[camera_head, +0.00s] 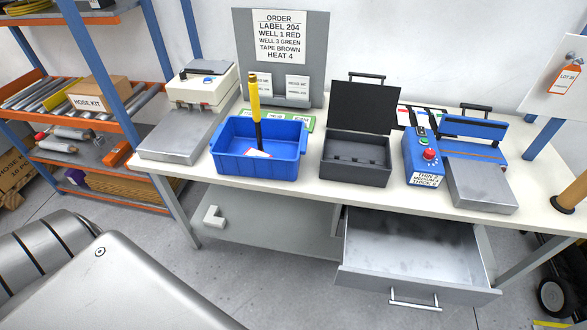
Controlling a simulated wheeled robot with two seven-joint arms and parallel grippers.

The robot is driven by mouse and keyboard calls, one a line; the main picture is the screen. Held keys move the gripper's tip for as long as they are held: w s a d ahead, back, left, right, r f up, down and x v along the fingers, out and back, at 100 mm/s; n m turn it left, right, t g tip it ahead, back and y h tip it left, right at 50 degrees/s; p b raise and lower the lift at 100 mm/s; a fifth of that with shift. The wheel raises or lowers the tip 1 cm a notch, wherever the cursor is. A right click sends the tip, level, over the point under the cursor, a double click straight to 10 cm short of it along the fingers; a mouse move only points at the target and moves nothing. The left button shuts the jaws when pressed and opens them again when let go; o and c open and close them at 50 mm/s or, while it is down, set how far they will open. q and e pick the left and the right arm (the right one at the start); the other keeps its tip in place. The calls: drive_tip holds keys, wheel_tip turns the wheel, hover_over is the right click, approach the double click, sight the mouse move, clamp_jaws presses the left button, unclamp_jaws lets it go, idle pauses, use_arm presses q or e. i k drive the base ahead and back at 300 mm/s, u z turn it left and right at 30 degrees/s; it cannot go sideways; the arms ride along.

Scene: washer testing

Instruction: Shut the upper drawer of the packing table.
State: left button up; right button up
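The packing table (201,178) has a white top and grey legs. Its upper drawer (370,280) hangs under the right part of the top and is pulled far out, with its grey inside showing empty. A bar handle (414,304) is on the drawer's front face, near the bottom of the view. A grey arm link of mine fills the lower left corner. Neither of my grippers shows in the head view. Whether there is another drawer below is hidden by the open one.
On the tabletop stand a scale (180,137), a blue bin (230,163), an open dark case (352,172) and a blue sealing machine (420,155). A shelf rack (115,128) stands at left. A wheel (552,297) is at the lower right. The floor left of the drawer is clear.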

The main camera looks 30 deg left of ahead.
sight(393, 254)
drive_tip(key=z, duration=1.6)
drive_tip(key=k, duration=0.9)
drive_tip(key=u, duration=1.5)
